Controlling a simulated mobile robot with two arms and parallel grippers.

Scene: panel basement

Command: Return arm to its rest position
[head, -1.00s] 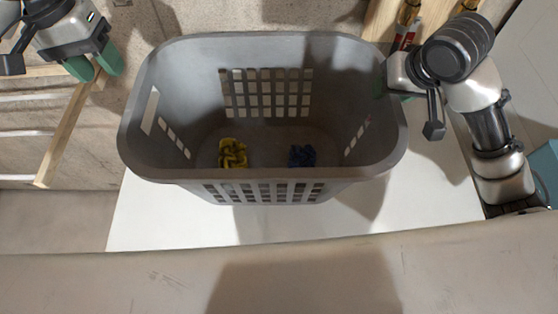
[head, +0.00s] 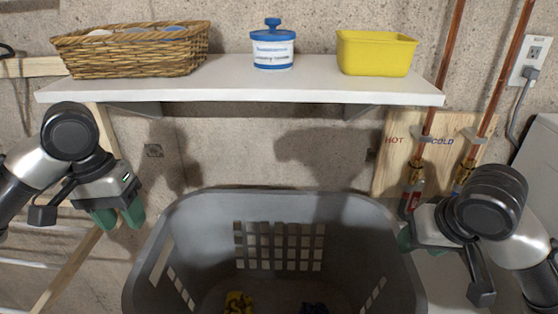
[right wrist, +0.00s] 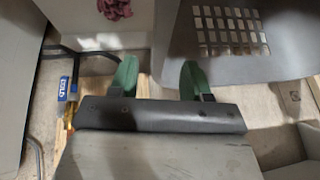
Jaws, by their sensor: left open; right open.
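My left gripper (head: 119,217) is at the left of the head view, with green fingertips pointing down and apart, empty, left of the basket's rim. My right gripper (head: 404,238) is at the right of the head view, by the basket's right rim, its fingers mostly hidden there. In the right wrist view its two green fingers (right wrist: 158,78) stand wide apart with nothing between them. The grey laundry basket (head: 180,220) is at the bottom middle. A yellow cloth (head: 238,303) and a dark blue cloth (head: 313,309) lie inside it.
A white shelf (head: 250,83) above the basket holds a wicker basket (head: 135,52), a blue-and-white tub (head: 272,48) and a yellow bin (head: 376,54). Copper pipes (head: 445,80) run down a wooden board at right. A dark red cloth (right wrist: 115,8) shows in the right wrist view.

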